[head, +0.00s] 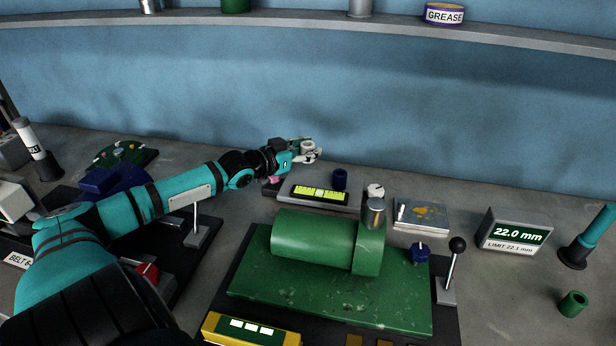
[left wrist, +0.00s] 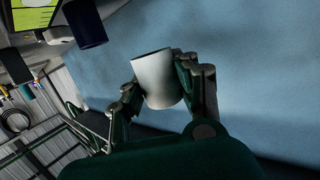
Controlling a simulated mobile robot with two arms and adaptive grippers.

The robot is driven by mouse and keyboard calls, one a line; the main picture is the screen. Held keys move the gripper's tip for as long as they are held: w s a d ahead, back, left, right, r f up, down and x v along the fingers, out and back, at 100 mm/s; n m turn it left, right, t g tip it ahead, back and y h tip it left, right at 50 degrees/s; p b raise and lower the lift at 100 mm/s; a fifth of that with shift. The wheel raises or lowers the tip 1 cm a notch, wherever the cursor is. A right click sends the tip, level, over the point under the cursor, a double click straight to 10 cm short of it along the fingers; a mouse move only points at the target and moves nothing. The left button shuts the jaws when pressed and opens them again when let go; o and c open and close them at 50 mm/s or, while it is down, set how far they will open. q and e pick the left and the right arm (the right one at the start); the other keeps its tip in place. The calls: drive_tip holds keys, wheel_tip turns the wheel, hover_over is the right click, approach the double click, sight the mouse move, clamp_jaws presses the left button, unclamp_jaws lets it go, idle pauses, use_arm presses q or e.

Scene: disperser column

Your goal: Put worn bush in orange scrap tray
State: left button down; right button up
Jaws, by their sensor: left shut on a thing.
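My left gripper (head: 308,151) is shut on a pale grey, ring-like bush (head: 311,148) and holds it up in front of the blue wall, beyond the green machine. In the left wrist view the gripper (left wrist: 160,85) has its fingers on both sides of this bush (left wrist: 158,79), which looks plain and slightly tilted. I cannot tell from its surface whether it is worn. I cannot make out an orange scrap tray in either view. My right gripper is not in view.
The green machine (head: 318,240) fills the middle of the bench. A dark blue bush (head: 340,179) stands behind it near a yellow-green gauge (head: 319,194). A grey tray (head: 436,226), a 22.0 mm display (head: 515,236) and a green bush (head: 573,303) are at the right.

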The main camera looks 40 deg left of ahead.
sight(308, 182)
use_arm(q)
wheel_tip(308, 182, down, 7)
drive_tip(key=shift+w+f+p, duration=0.1)
drive_tip(key=shift+f+p, duration=0.1)
drive_tip(key=shift+p, duration=0.15)
drive_tip(key=shift+f, duration=0.1)
drive_tip(key=c, duration=1)
unclamp_jaws()
